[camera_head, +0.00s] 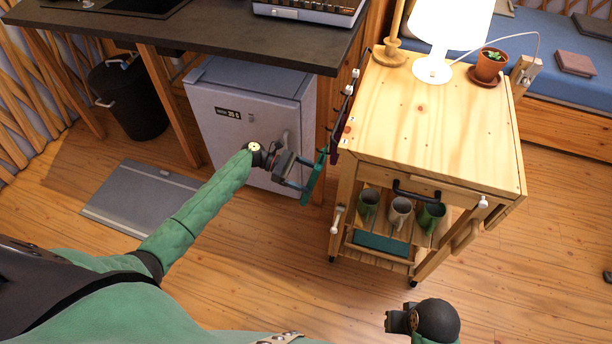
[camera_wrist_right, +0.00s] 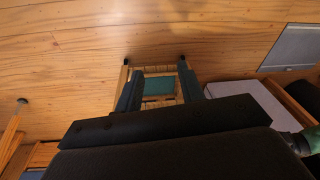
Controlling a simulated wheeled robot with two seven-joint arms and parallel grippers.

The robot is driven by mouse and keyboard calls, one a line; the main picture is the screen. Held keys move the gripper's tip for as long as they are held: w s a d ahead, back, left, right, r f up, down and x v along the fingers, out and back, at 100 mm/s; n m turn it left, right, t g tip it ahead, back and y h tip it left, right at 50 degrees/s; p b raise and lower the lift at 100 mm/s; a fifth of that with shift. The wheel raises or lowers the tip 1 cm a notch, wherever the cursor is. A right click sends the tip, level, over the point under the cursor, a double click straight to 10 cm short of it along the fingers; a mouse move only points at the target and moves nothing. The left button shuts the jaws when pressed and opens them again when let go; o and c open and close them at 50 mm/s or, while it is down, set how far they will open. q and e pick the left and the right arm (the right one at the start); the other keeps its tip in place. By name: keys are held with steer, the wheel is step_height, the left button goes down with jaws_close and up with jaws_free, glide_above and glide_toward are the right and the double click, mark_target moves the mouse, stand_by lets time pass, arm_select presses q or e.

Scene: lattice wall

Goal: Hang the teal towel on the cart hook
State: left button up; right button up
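The teal towel (camera_head: 313,182) is a narrow, dark teal strip hanging at the tips of my left gripper (camera_head: 306,174), in front of the small grey fridge. The gripper appears shut on it, though the exact contact is small in view. The towel is just left of the wooden cart (camera_head: 432,112). Dark hooks (camera_head: 349,92) line the cart's left side, with a dark purple-red item (camera_head: 341,132) hanging there. My right gripper (camera_head: 398,321) is low, in front of the cart. The right wrist view shows its fingers (camera_wrist_right: 160,92) apart, with nothing between them.
The cart top holds a white lamp (camera_head: 433,68) and a potted plant (camera_head: 489,66). Several mugs (camera_head: 400,210) stand on its shelf, above a teal item (camera_head: 382,243). The fridge (camera_head: 245,112) and dark counter (camera_head: 250,35) stand left. The floor in front is clear.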

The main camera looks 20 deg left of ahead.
steer(key=shift+s, duration=0.2)
arm_select(q)
steer(key=o, duration=0.9)
arm_select(e)
steer(key=shift+s, duration=0.1)
